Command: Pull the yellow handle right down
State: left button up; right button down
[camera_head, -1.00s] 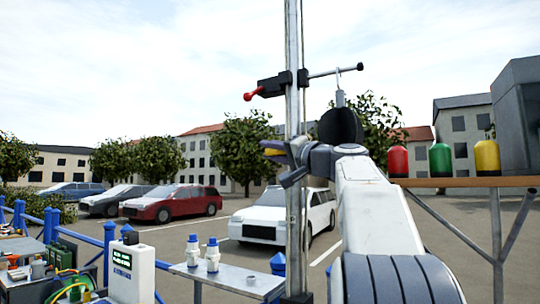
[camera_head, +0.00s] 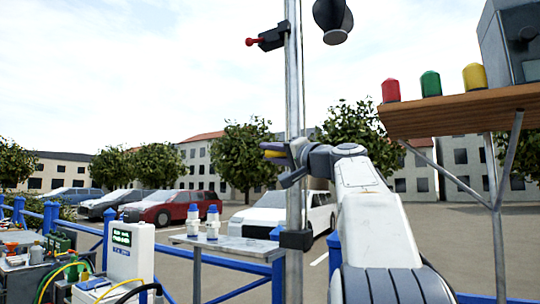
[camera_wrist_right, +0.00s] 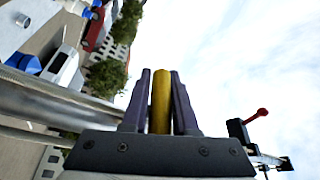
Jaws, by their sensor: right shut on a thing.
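The yellow handle shows in the right wrist view (camera_wrist_right: 161,98) as a yellow bar between the two purple-grey fingers of my right gripper (camera_wrist_right: 160,100). The fingers are shut on it. In the head view my right gripper (camera_head: 278,158) is beside the vertical metal post (camera_head: 294,80), and a bit of the yellow handle (camera_head: 272,154) shows between its fingers. Most of the handle is hidden by the fingers. My left gripper is not in view.
A black clamp with a red lever (camera_head: 268,39) sits high on the post, and another black clamp (camera_head: 296,240) lower down. A dark hanging weight (camera_head: 333,20) is above. A wooden shelf (camera_head: 460,108) with red, green and yellow domes stands right. Blue railings (camera_head: 108,240) are left.

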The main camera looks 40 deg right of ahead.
jog(key=shift+f, duration=0.3)
jog(key=c, duration=0.7)
grip_release()
jog(key=shift+d, duration=0.1)
jog(key=shift+r, duration=0.1)
jog(key=shift+s, duration=0.1)
jog(key=shift+s+f+b, duration=0.2)
jog(key=shift+s+b, duration=0.1)
jog(key=b+v, duration=0.3)
jog(key=v, duration=0.6)
jog(key=shift+s, duration=0.35)
